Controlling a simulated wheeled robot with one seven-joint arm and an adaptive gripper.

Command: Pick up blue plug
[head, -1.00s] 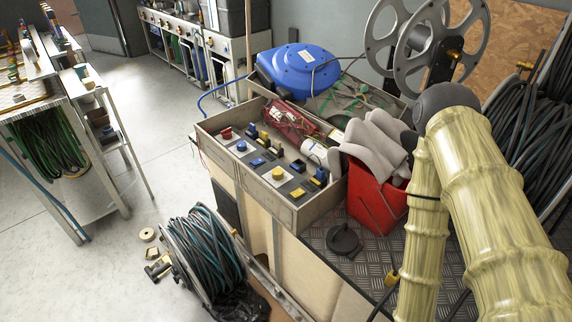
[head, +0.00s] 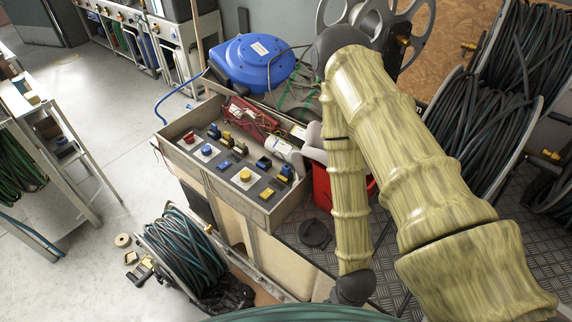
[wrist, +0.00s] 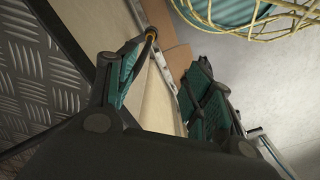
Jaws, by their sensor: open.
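Several small blue plugs or connectors sit in the grey open-topped box, including one at the back left (head: 214,131), one near the middle (head: 263,163) and one at the right (head: 286,172). Yellow and dark pieces stand among them. I cannot tell which is the blue plug meant. The box (head: 190,177) stands on a cream cabinet left of my arm. My gripper (wrist: 165,85) is open and empty in the wrist view, with its fingers apart. No blue plug shows there. In the head view its fingers are out of sight below the black wrist.
A red bucket (head: 321,187) stands right of the box, partly behind my arm. A blue hose reel (head: 250,62) sits behind it. A cable reel (head: 182,254) stands on the floor at lower left. Black hose reels (head: 478,130) crowd the right. Open floor lies left.

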